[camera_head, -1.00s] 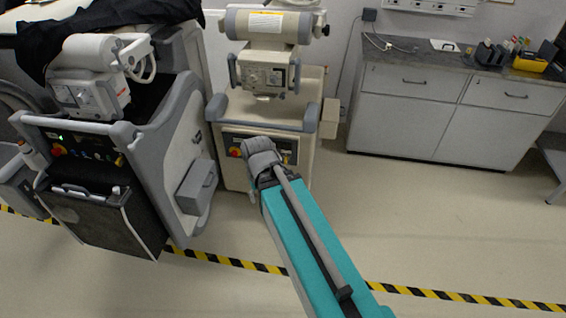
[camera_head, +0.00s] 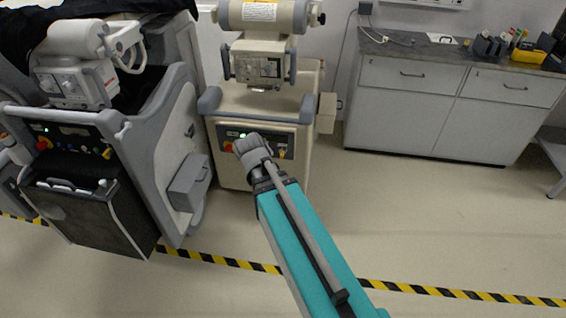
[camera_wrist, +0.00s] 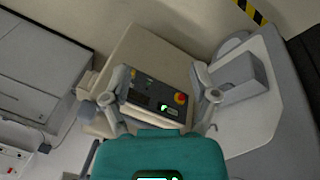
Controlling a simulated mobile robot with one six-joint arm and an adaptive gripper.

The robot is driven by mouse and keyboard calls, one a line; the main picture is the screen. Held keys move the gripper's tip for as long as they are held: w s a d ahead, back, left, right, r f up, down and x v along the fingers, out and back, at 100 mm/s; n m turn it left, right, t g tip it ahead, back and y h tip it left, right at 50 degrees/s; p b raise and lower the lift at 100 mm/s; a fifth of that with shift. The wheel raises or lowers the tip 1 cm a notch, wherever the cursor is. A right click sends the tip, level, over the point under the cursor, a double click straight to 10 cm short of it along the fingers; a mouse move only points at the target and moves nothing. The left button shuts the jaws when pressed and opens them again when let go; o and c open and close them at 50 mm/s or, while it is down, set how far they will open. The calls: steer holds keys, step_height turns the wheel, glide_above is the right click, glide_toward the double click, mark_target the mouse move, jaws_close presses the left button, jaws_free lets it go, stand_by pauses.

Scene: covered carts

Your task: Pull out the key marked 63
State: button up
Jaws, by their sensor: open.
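The middle beige cart (camera_head: 232,176) has a dark control panel (camera_head: 300,141) with a red-and-yellow knob and a lit green switch. A small yellow item (camera_head: 282,153), possibly the key, shows at the panel's right; no number is readable. My gripper (camera_head: 250,148) is in front of this panel and hides part of it. In the wrist view my gripper (camera_wrist: 163,97) is open and empty, its fingers spread on either side of the panel (camera_wrist: 145,84), apart from it. The red-and-yellow knob (camera_wrist: 180,98) and green switch (camera_wrist: 164,108) lie between the fingers. The key is not clear there.
A second cart (camera_head: 150,150) with a similar panel and a grey side box (camera_head: 188,183) stands close on the left. A grey cabinet (camera_head: 405,110) stands right, holding small items. Open floor (camera_head: 420,220) lies right, crossed by black-and-yellow tape (camera_head: 235,263).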

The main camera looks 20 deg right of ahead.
steer(key=w+d+f+n+t+h+b, duration=0.4)
steer(key=w+d+f+b, duration=0.65)
steer(key=b, duration=0.65)
steer(key=w+d+f+n+t+h+b, duration=0.1)
steer(key=w+d+f+t+h+b, duration=0.5)
steer(key=w+f+b, duration=0.9)
steer(key=n+t+y+b, duration=0.35)
steer(key=n+b, duration=0.25)
steer(key=b, duration=0.9)
glide_toward(282, 156)
steer(key=w+f, duration=0.2)
steer(key=shift+d+r+t+h, duration=0.2)
steer(key=shift+d+t+h, duration=0.05)
steer(key=shift+d+h, duration=0.1)
steer(key=shift+w, duration=0.1)
steer(key=shift+x, duration=4.4)
jaws_close()
